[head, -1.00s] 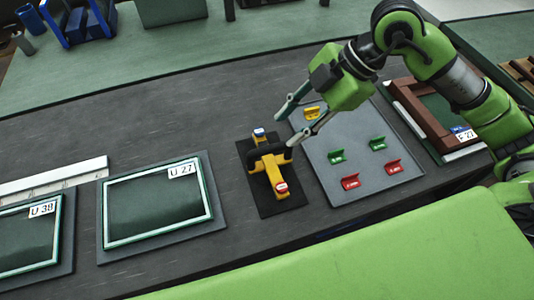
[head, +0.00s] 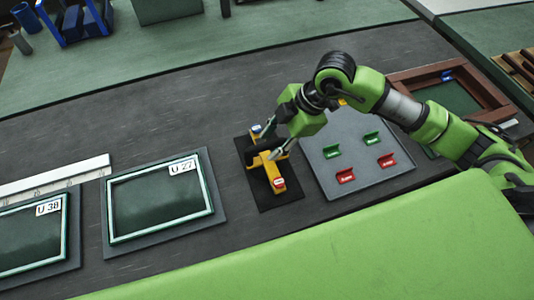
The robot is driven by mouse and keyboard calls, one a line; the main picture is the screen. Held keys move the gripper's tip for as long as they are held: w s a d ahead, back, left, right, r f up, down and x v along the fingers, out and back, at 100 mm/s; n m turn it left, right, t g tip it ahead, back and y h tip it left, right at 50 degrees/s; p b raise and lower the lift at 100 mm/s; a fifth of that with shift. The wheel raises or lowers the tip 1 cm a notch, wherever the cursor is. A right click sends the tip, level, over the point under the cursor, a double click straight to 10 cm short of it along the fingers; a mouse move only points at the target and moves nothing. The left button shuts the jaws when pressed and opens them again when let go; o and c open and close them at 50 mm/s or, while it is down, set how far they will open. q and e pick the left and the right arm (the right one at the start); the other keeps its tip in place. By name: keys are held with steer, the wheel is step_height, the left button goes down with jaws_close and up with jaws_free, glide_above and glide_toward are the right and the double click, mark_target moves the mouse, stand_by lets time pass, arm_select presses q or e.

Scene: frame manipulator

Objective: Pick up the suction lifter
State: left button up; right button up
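The suction lifter (head: 274,178) is yellow with a dark handle and red and blue-white end tabs. It lies on a black mat (head: 291,197) in the middle of the table. My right gripper (head: 266,147) is over the lifter's handle area, its two fingers apart, one on either side of the handle. The gripper hides part of the handle, and I cannot tell whether the fingers touch it. My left gripper is not in view.
A grey tray (head: 357,150) with red, green and yellow clips is close right of the lifter. A brown frame (head: 487,87) lies further right. Framed panels marked U 27 (head: 150,212) and U 38 (head: 33,240) lie left. The table behind the lifter is clear.

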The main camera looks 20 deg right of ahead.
steer(key=shift+x, duration=0.95)
jaws_close()
steer(key=shift+r, duration=0.1)
